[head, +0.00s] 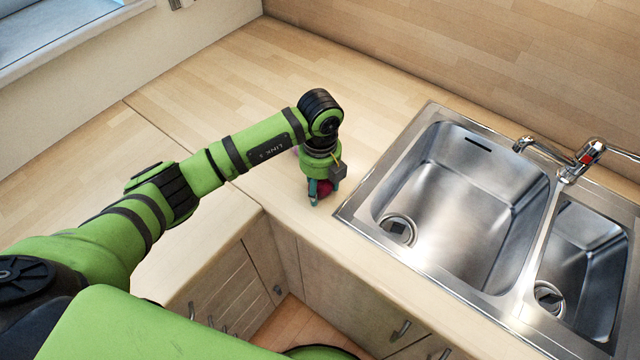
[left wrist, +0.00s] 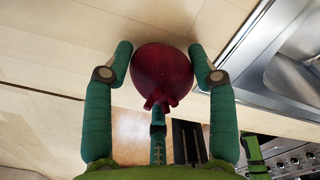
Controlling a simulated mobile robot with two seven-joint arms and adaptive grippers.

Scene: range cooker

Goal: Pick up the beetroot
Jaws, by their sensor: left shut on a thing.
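The beetroot (left wrist: 162,76) is dark red and round, with short stem stubs toward the palm in the left wrist view. My left gripper (left wrist: 162,68) has a teal finger on each side of it and is shut on it. In the head view the left gripper (head: 323,192) points down at the worktop, just left of the sink. The beetroot (head: 325,188) shows there only as a small dark red patch, partly hidden by the fingers. I cannot tell whether it touches the worktop. My right gripper is not in view.
A steel double sink (head: 345,213) with a tap (head: 580,160) lies right of the gripper. The wooden worktop (head: 220,85) is clear behind and to the left. Its front edge is close to the gripper, with cabinets (head: 345,290) below. A wall stands at the back.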

